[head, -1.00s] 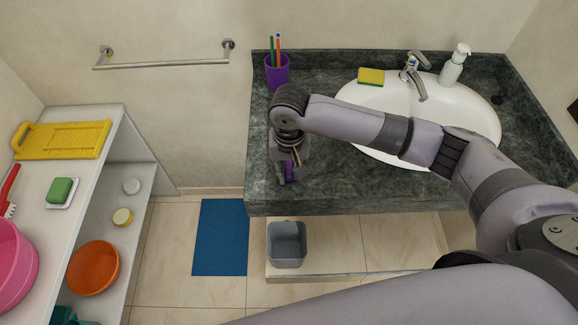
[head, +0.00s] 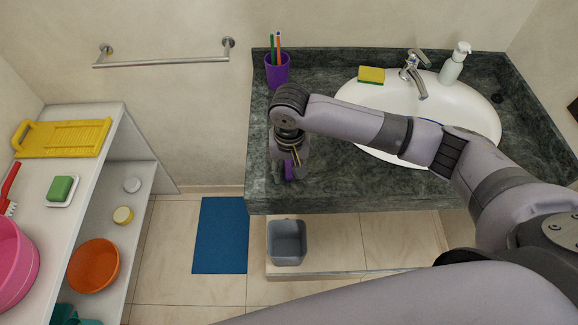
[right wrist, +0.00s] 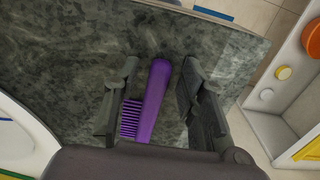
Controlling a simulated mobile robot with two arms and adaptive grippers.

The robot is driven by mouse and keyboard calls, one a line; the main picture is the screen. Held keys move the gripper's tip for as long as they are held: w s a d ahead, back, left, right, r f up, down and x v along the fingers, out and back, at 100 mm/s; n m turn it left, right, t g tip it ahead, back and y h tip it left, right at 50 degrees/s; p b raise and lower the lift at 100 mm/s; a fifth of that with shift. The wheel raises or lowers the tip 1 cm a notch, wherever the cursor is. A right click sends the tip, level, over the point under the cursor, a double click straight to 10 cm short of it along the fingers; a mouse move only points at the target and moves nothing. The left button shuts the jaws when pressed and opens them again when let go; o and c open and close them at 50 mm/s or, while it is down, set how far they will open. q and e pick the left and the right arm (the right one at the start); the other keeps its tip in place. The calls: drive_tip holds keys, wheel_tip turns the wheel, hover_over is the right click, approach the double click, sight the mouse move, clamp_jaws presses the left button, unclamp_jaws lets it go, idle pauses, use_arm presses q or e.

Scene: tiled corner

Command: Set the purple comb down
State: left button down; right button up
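The purple comb (right wrist: 154,98) lies on the dark green stone counter (right wrist: 70,45) in the right wrist view, between the two fingers of my right gripper (right wrist: 160,82). The fingers are spread, with a gap on each side of the comb. Its teeth point left, and its lower end is hidden by my wrist. In the head view, the comb (head: 289,171) shows only in part under my right gripper (head: 287,172), near the counter's front left edge. My left gripper is not in view.
A purple cup (head: 277,73) with sticks stands behind my gripper. The white sink (head: 455,112), yellow sponge (head: 371,75), tap (head: 412,73) and soap bottle (head: 453,65) are to the right. A grey bin (head: 287,243) stands below the counter's front edge.

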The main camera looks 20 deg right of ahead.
wheel_tip(320, 180, up, 12)
drive_tip(key=b, duration=0.2)
drive_tip(key=shift+r, duration=0.2)
